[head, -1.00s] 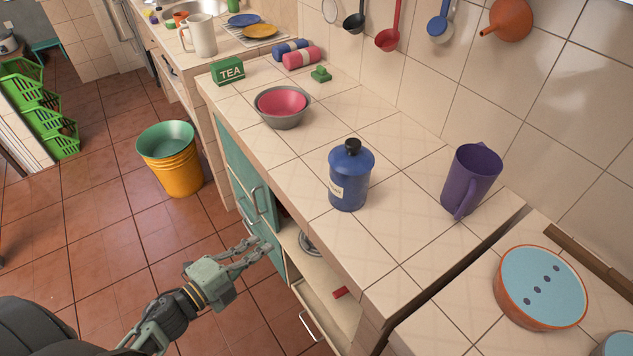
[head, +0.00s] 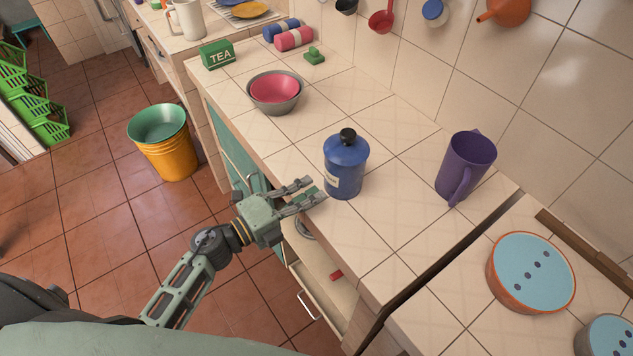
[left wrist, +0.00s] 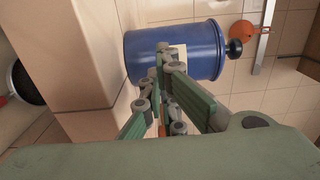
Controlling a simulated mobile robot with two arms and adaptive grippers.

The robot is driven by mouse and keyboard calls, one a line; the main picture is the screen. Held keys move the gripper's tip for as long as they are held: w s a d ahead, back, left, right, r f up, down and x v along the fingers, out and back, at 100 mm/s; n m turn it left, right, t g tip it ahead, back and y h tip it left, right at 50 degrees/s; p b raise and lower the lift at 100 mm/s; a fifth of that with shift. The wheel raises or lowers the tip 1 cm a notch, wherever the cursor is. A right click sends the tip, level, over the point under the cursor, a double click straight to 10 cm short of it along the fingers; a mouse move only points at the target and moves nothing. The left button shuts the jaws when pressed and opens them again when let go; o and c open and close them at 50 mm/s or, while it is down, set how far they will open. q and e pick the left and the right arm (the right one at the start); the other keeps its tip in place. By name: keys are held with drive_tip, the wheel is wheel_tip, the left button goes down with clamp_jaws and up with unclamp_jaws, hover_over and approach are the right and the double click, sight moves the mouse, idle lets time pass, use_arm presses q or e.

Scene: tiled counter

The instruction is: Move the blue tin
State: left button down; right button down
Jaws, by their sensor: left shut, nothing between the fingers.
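The blue tin (head: 346,163) with a black knob on its lid and a pale label stands upright near the counter's front edge. It also shows in the left wrist view (left wrist: 205,50), turned sideways by the camera angle. My left gripper (head: 315,189) is at the counter's front edge, just left of the tin, its fingers pointing at the tin's lower side. The fingers are shut and empty. In the left wrist view the fingertips (left wrist: 167,57) overlap the tin's near side and partly hide the label; I cannot tell whether they touch it. My right gripper is out of view.
A purple mug (head: 466,166) stands right of the tin. A grey bowl with a pink bowl inside (head: 275,91) and a green TEA box (head: 217,55) stand further back. An orange-and-blue round container (head: 531,273) is on the near counter. A cabinet below is partly open.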

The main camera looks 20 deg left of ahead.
use_arm(q)
drive_tip(key=shift+x, duration=0.95)
drive_tip(key=shift+w+d, duration=0.1)
drive_tip(key=shift+w, duration=0.05)
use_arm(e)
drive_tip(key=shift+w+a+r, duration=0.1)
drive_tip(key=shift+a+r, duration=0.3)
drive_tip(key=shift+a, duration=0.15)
